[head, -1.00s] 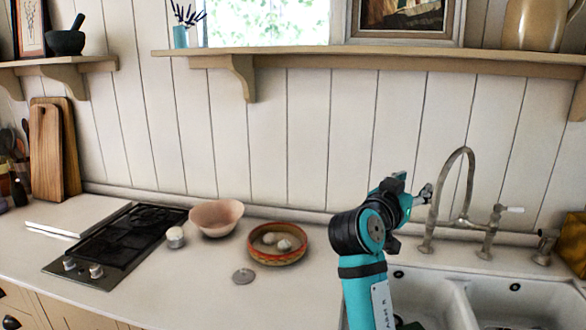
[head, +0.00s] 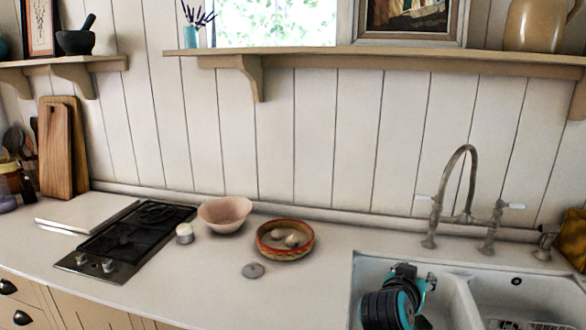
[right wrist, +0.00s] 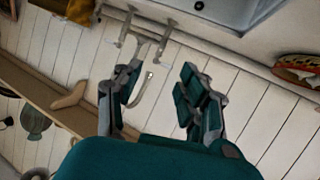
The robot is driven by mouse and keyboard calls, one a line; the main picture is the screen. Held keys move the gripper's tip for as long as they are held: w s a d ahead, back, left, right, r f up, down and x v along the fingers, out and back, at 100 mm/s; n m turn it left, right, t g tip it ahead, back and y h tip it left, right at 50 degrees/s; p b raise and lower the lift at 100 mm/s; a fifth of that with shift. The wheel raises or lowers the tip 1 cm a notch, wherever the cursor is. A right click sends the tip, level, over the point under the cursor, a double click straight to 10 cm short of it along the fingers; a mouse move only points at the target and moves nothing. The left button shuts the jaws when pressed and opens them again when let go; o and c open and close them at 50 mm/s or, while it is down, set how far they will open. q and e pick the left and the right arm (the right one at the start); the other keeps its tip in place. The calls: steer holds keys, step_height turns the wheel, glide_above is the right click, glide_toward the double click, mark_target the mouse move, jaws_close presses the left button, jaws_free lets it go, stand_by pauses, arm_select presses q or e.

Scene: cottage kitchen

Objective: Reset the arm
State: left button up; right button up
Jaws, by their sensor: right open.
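My right arm comes up from the bottom of the head view over the left sink basin (head: 370,268). My right gripper (head: 428,284) is mostly hidden there behind the wrist. In the right wrist view my right gripper (right wrist: 160,76) is open, its two fingers apart with nothing between them. The faucet (right wrist: 145,38) shows beyond the fingers in that view, and it stands behind the sink in the head view (head: 467,185). My left gripper is not in view.
On the counter (head: 200,290) are a pink bowl (head: 225,214), a patterned bowl (head: 284,252) holding pale round things, a small jar (head: 184,234) and a grey disc (head: 253,270). A black cooktop (head: 120,245) lies left. A shelf (head: 400,56) runs above. The counter's front is clear.

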steer(key=s+f+n+g+y, duration=0.2)
steer(key=s+f, duration=0.5)
steer(key=f, duration=0.4)
steer(key=s+a+f+n+g+y, duration=0.2)
steer(key=s+f, duration=0.2)
steer(key=s, duration=0.5)
steer(key=s+a+f+n+g+y, duration=0.1)
steer(key=s+f+n+g+y, duration=0.1)
steer(key=s+f, duration=0.5)
steer(key=s+a+f+n+g+y, duration=0.1)
steer(key=s+a+f+y, duration=0.1)
steer(key=s, duration=0.9)
step_height(320, 180, down, 35)
steer(key=s+g+b, duration=0.2)
steer(key=s+b, duration=0.1)
steer(key=b, duration=0.3)
arm_select(q)
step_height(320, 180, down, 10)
steer(key=b, duration=0.4)
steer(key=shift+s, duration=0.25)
arm_select(e)
steer(key=s+d+f+n+g, duration=0.1)
steer(key=s+d+f, duration=0.2)
steer(key=s+f, duration=1.2)
step_height(320, 180, down, 2)
steer(key=shift+s+f, duration=0.25)
